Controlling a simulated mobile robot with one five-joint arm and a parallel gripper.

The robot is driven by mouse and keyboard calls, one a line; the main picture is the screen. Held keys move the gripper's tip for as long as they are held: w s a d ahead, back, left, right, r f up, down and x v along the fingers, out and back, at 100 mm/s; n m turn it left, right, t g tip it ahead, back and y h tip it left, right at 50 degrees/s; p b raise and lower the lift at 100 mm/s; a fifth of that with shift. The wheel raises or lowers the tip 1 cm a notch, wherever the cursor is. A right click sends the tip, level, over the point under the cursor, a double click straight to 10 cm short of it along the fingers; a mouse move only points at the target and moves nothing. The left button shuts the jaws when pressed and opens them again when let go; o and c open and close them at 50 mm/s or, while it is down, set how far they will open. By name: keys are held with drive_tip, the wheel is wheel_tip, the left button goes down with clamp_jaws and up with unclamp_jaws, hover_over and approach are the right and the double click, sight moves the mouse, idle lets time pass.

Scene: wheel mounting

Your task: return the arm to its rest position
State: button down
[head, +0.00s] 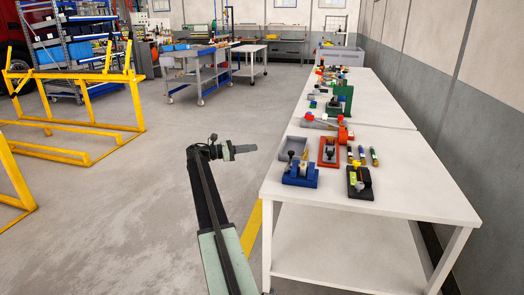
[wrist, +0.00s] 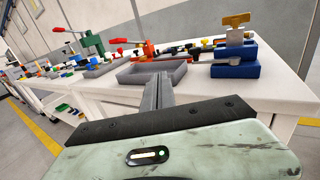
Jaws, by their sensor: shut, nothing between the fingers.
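My gripper (head: 243,149) is at the end of my arm, in the head view, left of the white table's near end and apart from it. It points right, toward the table. Its fingers are shut with nothing between them. In the wrist view the shut fingers (wrist: 160,92) point ahead toward the table's edge, with a grey tray (wrist: 151,73) behind them. My arm is raised in front of my body and stretches forward over the open floor.
The white table (head: 401,200) holds a blue fixture (head: 300,176), a red fixture (head: 328,152), a black fixture (head: 360,184) and a green press (head: 343,98). Yellow frames (head: 110,77) stand at the left. A grey cart (head: 196,77) stands behind.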

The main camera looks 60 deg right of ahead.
drive_tip(key=shift+w+a, duration=0.15)
drive_tip(key=shift+w, duration=0.2)
